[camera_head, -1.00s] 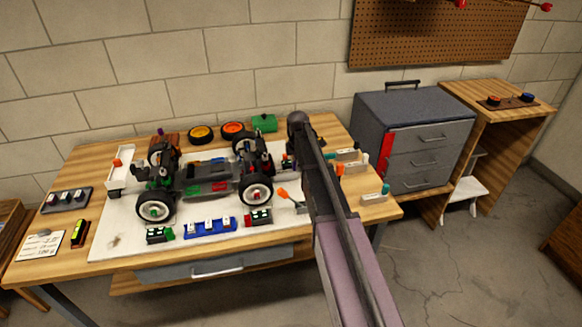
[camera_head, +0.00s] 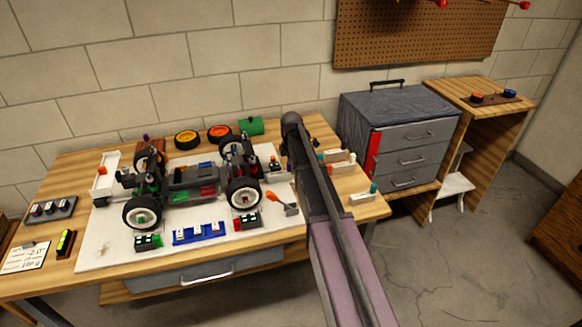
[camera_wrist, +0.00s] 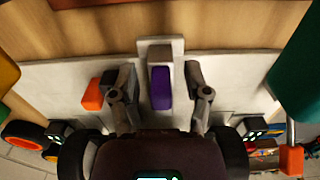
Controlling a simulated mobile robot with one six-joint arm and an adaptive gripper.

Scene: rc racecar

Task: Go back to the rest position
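The black racecar chassis (camera_head: 190,178) with white-rimmed wheels stands on the white mat (camera_head: 105,232) on the wooden workbench. My arm reaches over the right part of the bench in the head view, and it hides my gripper there. In the wrist view my gripper (camera_wrist: 160,80) has its two dark fingers apart. A purple-handled item (camera_wrist: 161,88) in a pale holder shows between the fingers, with gaps at both sides. An orange item (camera_wrist: 93,94) is left of the fingers. I cannot tell the height above them.
A grey drawer cabinet (camera_head: 418,158) stands right of the bench, beside a wooden stand (camera_head: 478,82). Orange-hubbed wheels (camera_head: 187,140) and a green item (camera_head: 250,126) lie at the bench's back. Small holders (camera_head: 362,196) line its right end. Open floor lies at the lower right.

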